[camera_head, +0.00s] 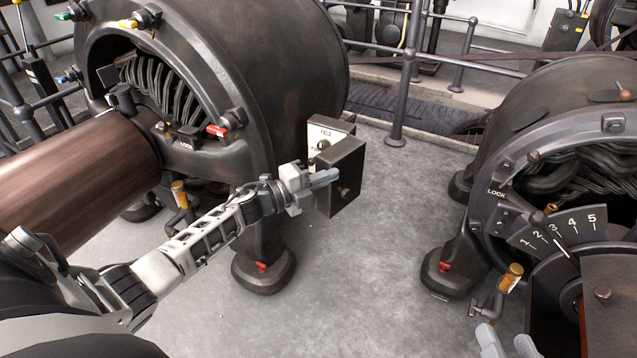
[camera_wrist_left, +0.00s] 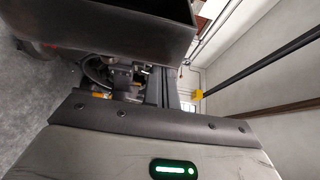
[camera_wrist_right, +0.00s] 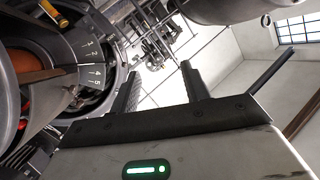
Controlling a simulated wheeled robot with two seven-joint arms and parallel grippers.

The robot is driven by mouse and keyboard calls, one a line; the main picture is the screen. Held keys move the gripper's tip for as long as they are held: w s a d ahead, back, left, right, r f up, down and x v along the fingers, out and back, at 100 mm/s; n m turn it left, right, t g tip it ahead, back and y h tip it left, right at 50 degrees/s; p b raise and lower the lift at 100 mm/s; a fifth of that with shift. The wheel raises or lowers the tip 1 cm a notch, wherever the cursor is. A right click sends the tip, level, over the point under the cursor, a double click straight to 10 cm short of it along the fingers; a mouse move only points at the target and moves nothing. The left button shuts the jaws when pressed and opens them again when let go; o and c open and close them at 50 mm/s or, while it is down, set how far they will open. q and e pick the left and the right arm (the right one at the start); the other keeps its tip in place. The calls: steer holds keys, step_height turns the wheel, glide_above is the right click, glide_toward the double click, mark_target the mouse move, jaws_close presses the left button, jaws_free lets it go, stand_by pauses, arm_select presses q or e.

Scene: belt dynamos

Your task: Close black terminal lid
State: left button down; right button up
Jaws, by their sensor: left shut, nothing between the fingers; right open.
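The black terminal lid (camera_head: 341,180) stands open on the terminal box at the right side of the left dynamo. Behind it shows the box's pale lettered panel (camera_head: 321,142). My left gripper (camera_head: 330,177) is shut and empty, with its tips in front of the lid's left part; I cannot tell whether they touch it. In the left wrist view a dark box-like face, probably the lid (camera_wrist_left: 110,35), lies close to the fingers. My right gripper (camera_head: 507,343) is open and empty at the bottom right, and its two spread fingers show in the right wrist view (camera_wrist_right: 160,82).
The left dynamo (camera_head: 300,70) is close behind and left of the box. The right dynamo (camera_head: 560,110), with a numbered dial (camera_head: 565,232), stands near my right gripper. Bare floor (camera_head: 390,215) lies between them. A railing (camera_head: 405,90) runs behind.

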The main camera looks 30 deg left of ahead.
mark_target(325, 168)
arm_select(q)
steer(key=shift+s+a+b, duration=0.1)
steer(key=shift+a+b, duration=0.3)
steer(key=shift+a, duration=1.3)
